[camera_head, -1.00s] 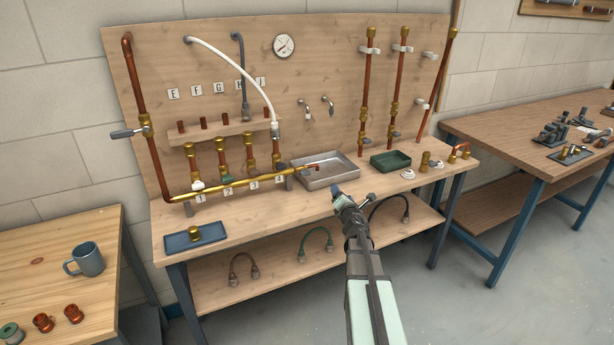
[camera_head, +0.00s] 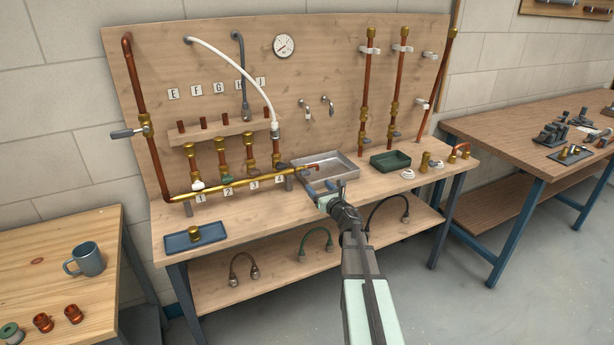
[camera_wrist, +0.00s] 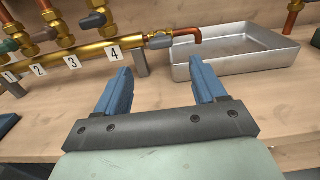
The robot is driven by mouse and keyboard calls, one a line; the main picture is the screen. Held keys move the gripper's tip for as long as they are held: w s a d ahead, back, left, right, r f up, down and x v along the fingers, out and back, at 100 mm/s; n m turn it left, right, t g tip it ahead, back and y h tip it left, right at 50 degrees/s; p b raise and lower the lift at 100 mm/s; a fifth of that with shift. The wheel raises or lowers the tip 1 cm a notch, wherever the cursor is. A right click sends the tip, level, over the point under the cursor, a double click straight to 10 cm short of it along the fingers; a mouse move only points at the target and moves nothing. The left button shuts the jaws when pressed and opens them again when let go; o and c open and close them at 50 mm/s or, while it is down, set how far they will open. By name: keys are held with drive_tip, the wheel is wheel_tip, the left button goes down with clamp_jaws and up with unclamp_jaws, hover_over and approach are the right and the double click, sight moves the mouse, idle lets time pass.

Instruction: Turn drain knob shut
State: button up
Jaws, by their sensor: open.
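The brass manifold pipe (camera_head: 240,184) runs along the bench and ends at the right in a copper elbow (camera_wrist: 187,36) over a metal tray (camera_wrist: 240,55). A grey drain knob (camera_wrist: 160,40) sits on the pipe just before this elbow. My gripper (camera_wrist: 157,78) is open and empty. Its two blue fingers point toward the knob, with a visible gap between fingertips and knob. In the head view, my gripper (camera_head: 318,188) is near the front left corner of the tray.
Several upright valves with coloured knobs (camera_wrist: 52,18) stand on the manifold to the left. A grey support post (camera_wrist: 139,62) stands under the pipe near the knob. A green bin (camera_head: 390,162) sits right of the metal tray. The bench front is mostly clear.

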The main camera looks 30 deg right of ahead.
sight(306, 174)
drive_tip(key=w, duration=1)
drive_tip(key=shift+w, duration=0.3)
drive_tip(key=shift+c, duration=0.2)
drive_tip(key=c, duration=1)
